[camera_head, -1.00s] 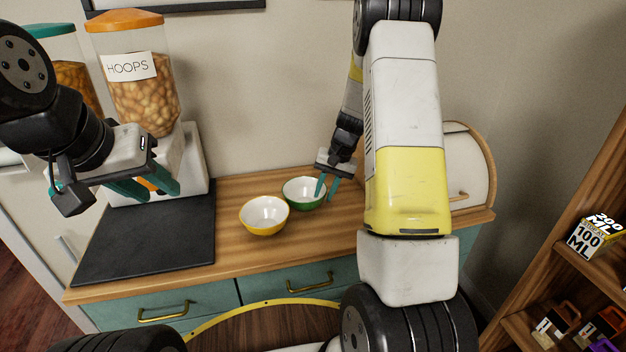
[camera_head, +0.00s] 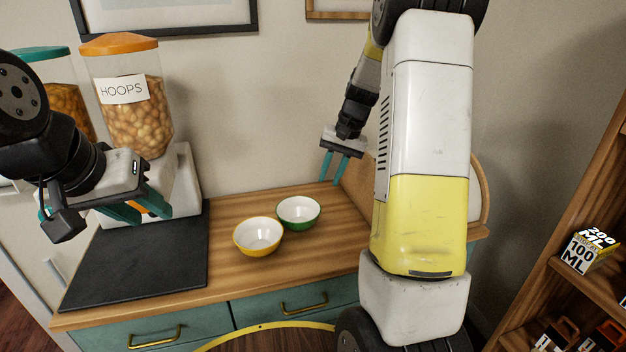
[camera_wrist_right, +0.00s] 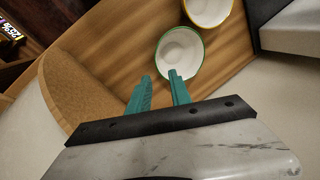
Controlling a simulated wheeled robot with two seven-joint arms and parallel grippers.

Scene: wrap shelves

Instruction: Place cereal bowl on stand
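A yellow bowl (camera_head: 258,237) with a white inside stands upright on the wooden counter. A green bowl (camera_head: 299,213) stands upright just behind it to the right; both also show in the right wrist view, the green bowl (camera_wrist_right: 180,55) nearer and the yellow bowl (camera_wrist_right: 208,10) beyond. My right gripper (camera_head: 338,182) is open and empty, above and to the right of the green bowl, apart from it. Its teal fingers (camera_wrist_right: 160,84) point toward the bowl. My left gripper (camera_head: 146,214) hangs empty in front of the cereal dispenser, fingers apart. I cannot make out which part is the stand.
The hoops dispenser (camera_head: 130,110) stands on a white base behind a black mat (camera_head: 135,265) at the left. The counter (camera_head: 310,250) is clear in front of the bowls. A wooden shelf (camera_head: 590,285) with boxes stands at the right.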

